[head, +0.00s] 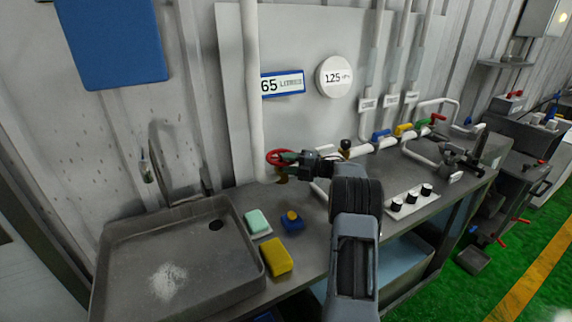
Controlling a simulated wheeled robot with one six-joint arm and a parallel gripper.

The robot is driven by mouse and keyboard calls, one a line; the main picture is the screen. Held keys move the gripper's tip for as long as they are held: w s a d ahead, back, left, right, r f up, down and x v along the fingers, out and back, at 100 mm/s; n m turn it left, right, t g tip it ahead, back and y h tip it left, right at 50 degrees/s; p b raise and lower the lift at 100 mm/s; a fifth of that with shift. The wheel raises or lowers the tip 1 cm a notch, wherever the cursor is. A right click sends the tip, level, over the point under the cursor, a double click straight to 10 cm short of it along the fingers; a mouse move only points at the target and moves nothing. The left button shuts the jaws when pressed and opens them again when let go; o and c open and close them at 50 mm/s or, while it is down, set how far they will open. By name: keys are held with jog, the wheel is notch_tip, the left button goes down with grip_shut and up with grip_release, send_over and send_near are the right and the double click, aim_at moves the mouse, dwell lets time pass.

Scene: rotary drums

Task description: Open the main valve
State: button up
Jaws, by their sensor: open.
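A red round handwheel (277,155) sits at the foot of the thick white vertical pipe (254,90), and I take it to be the main valve. A brass-coloured part shows just below it. My gripper (290,159) comes in from the right with its fingers at the wheel's right side. Its jaws are open and overlap part of the wheel in this view. I cannot tell whether the fingers touch the rim. The wheel's right part is hidden behind the fingers.
A grey sink (180,245) is at left. A mint soap bar (257,222), a yellow sponge (276,257) and a blue-yellow knob (291,218) lie beside it. Blue (381,135), yellow (403,129) and red (437,117) valve handles and a black-knob panel (412,201) are at right.

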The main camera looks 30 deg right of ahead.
jog(key=b+v, duration=0.2)
jog(key=v, duration=1)
jog(key=shift+s+d, duration=0.25)
jog(key=shift+d, duration=0.05)
jog(key=shift+w+a+r, duration=0.1)
jog(key=w+a+r+m+t+h, duration=0.55)
jog(key=a+r+m+h, duration=0.6)
jog(key=m+h, duration=0.3)
jog(key=s+a+f+m+g, duration=0.4)
jog(key=s+a+f, duration=0.1)
jog(key=s, duration=0.5)
jog(key=s+a+f+m+g+y, duration=0.1)
jog(key=s+a+f+m+g, duration=0.3)
jog(key=s+a, duration=0.4)
jog(key=s+a+f+m+g, duration=0.4)
jog(key=s+a+f+g, duration=0.2)
jog(key=s, duration=0.6)
jog(key=shift+a+f+y+p, duration=0.3)
jog(key=shift+a+y+p, duration=0.05)
jog(key=shift+a+p, duration=0.05)
